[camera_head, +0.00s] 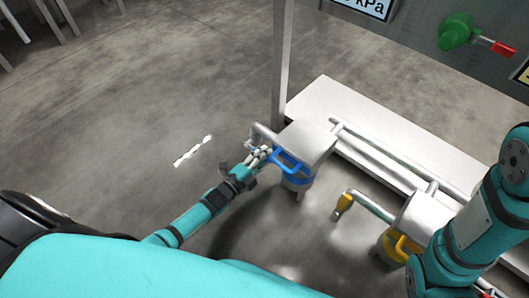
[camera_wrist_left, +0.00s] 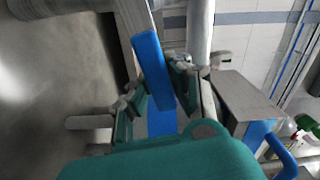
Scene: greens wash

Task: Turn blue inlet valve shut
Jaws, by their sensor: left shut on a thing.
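The blue inlet valve shows as a flat blue lever (camera_wrist_left: 152,70) in the left wrist view, lying between my left gripper's fingers. My left gripper (camera_head: 261,157) is shut on this lever, beside a pipe end at the near left of a grey canister (camera_head: 305,140). In the head view the fingers hide most of the lever. The canister has a blue band and a separate blue loop handle (camera_head: 289,162), which also shows at the lower right of the left wrist view (camera_wrist_left: 284,156). My right arm comes in at the right; its gripper is out of view.
A second canister with a yellow band and handle (camera_head: 404,246) stands to the right, with a yellow lever (camera_head: 343,204) on its pipe. A white platform (camera_head: 340,97) and a grey post (camera_head: 282,60) stand behind. A panel with a green valve (camera_head: 456,31) is at top right.

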